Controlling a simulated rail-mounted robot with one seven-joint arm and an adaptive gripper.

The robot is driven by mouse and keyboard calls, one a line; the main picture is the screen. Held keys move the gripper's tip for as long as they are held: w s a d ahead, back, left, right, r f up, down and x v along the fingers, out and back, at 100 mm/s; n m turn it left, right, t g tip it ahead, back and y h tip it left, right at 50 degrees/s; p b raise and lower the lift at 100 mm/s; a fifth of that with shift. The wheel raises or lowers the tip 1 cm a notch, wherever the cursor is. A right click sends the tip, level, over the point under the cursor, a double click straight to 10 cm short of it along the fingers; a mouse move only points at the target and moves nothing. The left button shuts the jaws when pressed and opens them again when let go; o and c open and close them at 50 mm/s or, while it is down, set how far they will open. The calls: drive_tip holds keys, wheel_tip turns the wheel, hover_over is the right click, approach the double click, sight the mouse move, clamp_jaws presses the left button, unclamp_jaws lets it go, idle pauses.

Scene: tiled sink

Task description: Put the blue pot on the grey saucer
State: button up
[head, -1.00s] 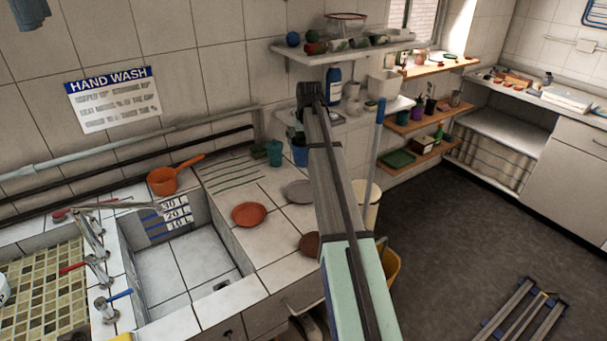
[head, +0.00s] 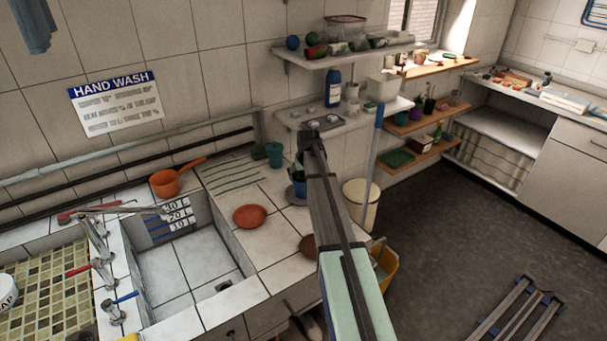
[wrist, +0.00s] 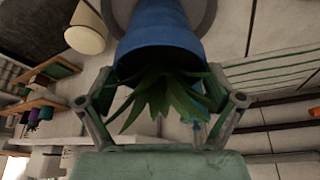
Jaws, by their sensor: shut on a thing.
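The blue pot (head: 300,187) holds a spiky green plant and shows just left of my arm in the head view, partly hidden by it. In the wrist view the blue pot (wrist: 160,45) is between the fingers of my gripper (wrist: 160,88), which is shut on it. The grey saucer (head: 291,194) lies on the tiled counter, and the pot appears over it. The saucer's rim (wrist: 208,14) also shows around the pot's base in the wrist view. Whether the pot touches the saucer or is just above it, I cannot tell.
An orange saucer (head: 249,216) and a brown saucer (head: 308,246), partly behind my arm, lie nearer on the counter. A teal cup (head: 274,154) stands behind. The sink basin (head: 185,265) and an orange pan (head: 168,183) are to the left.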

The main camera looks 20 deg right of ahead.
drive_tip(key=shift+f, duration=0.15)
drive_tip(key=o, duration=1.5)
drive_tip(key=b+v, duration=0.3)
drive_tip(key=v, duration=0.9)
drive_tip(key=shift+s, duration=0.1)
